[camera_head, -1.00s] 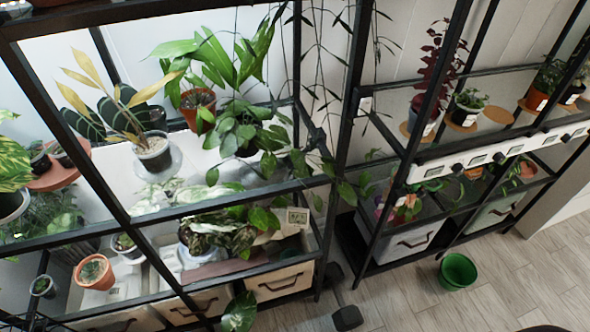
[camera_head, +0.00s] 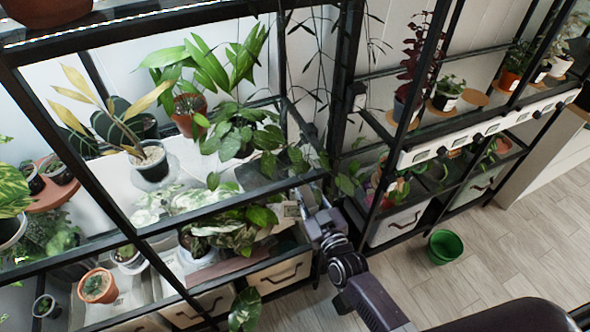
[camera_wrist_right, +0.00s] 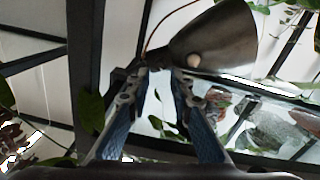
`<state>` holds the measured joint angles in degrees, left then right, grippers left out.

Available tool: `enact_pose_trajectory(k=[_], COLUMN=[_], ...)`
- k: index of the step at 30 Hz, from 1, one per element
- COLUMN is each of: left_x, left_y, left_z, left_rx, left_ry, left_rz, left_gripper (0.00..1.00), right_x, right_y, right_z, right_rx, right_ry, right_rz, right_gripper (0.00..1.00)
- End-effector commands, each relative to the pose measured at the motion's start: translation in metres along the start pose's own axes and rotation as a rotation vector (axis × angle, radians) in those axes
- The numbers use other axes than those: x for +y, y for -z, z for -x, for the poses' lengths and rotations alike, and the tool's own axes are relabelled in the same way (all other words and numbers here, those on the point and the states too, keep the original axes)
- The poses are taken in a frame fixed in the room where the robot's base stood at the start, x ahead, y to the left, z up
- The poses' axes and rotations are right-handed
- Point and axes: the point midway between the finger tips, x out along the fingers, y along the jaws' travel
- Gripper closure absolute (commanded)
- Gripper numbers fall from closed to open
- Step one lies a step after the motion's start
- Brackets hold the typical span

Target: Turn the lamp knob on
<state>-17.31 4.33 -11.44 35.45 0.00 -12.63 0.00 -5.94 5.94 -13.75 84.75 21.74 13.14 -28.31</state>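In the right wrist view a metallic, cone-shaped lamp shade (camera_wrist_right: 215,38) is close ahead, upper right of centre. A small pale round knob-like part (camera_wrist_right: 193,60) shows on its side. I cannot tell for sure that it is the knob. My right gripper (camera_wrist_right: 158,76) has its blue-sided fingers apart, with the narrow end of the shade beyond the gap. Contact cannot be made out. In the head view my right gripper (camera_head: 318,212) reaches to the shelf post between the two racks, and I cannot make out the lamp there. My left gripper is not in view.
A black-framed rack (camera_head: 165,222) full of plants stands left, another rack (camera_head: 415,157) right. Leaves and hanging vines surround the right gripper. A green pot (camera_head: 444,246) stands on the wooden floor (camera_head: 500,240), which is otherwise mostly clear at right.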

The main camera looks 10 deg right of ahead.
Motion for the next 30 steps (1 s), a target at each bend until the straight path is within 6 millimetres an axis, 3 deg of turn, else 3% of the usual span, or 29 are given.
enact_pose_trajectory(k=[6,12,22,27,30], left_x=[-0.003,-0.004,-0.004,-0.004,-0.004], left_y=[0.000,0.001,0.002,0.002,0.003], left_z=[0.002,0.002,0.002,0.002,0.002], left_rx=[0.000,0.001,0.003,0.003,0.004], left_ry=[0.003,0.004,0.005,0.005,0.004], left_rz=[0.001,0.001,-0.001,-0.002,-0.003], left_gripper=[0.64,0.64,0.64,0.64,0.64], right_x=[0.001,0.000,0.000,0.000,0.000], right_y=[0.000,-0.001,-0.001,-0.001,-0.001], right_z=[-0.036,-0.053,-0.056,-0.056,-0.056], right_rx=[0.000,-0.002,-0.003,-0.003,-0.003], right_ry=[0.000,0.001,0.001,0.001,0.001], right_rz=[0.001,0.000,-0.001,-0.001,-0.001], right_gripper=[0.80,0.80,0.81,0.99,1.00])
